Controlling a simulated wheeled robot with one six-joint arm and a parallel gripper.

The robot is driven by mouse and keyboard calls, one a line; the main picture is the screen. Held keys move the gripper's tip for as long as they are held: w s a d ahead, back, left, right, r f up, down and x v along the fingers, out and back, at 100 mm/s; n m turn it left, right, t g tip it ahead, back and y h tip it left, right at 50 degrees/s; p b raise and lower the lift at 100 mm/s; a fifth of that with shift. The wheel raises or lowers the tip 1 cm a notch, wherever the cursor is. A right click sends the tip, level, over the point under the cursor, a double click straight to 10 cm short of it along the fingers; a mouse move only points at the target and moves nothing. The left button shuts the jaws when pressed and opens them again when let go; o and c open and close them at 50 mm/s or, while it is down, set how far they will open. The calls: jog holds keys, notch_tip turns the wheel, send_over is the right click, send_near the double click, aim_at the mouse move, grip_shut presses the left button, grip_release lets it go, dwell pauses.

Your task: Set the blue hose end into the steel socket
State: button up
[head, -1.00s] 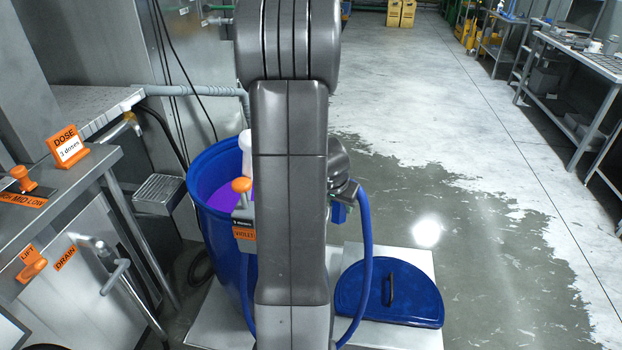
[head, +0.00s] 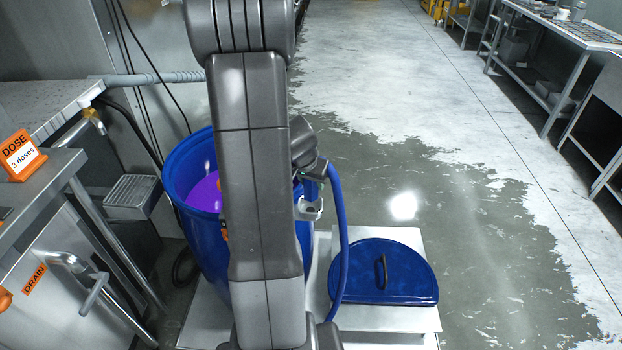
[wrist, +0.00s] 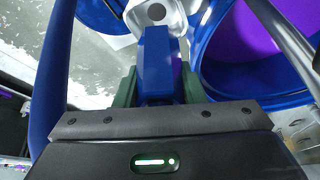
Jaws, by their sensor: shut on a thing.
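My gripper (wrist: 157,88) is shut on the blue hose end (wrist: 157,60), a block between its green fingers in the wrist view. The hose end points at a pale grey socket (wrist: 136,14) with a dark round hole at the top of that view. It looks just short of the hole; whether they touch I cannot tell. In the head view my gripper (head: 314,172) is just above the socket (head: 309,210), beside the barrel. The hose end is mostly hidden there. The blue hose (head: 341,225) curves down from my gripper.
The open blue barrel (head: 193,215) holds purple liquid, and my arm hides part of it. A blue lid (head: 408,277) lies on the pale platform (head: 385,341). A steel counter (head: 45,190) with a drain pipe stands at left. The floor at right is clear.

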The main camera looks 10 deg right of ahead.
jog(key=shift+f+b, duration=2.2)
jog(key=shift+f, duration=0.25)
jog(key=o, duration=1.3)
jog(key=p+v, duration=0.1)
jog(key=v, duration=1.3)
jog(key=shift+w+p, duration=0.1)
jog(key=shift+p, duration=0.2)
jog(key=shift+d, duration=0.1)
jog(key=x, duration=1.3)
jog(key=shift+w+f+b, duration=0.1)
jog(key=shift+b, duration=0.25)
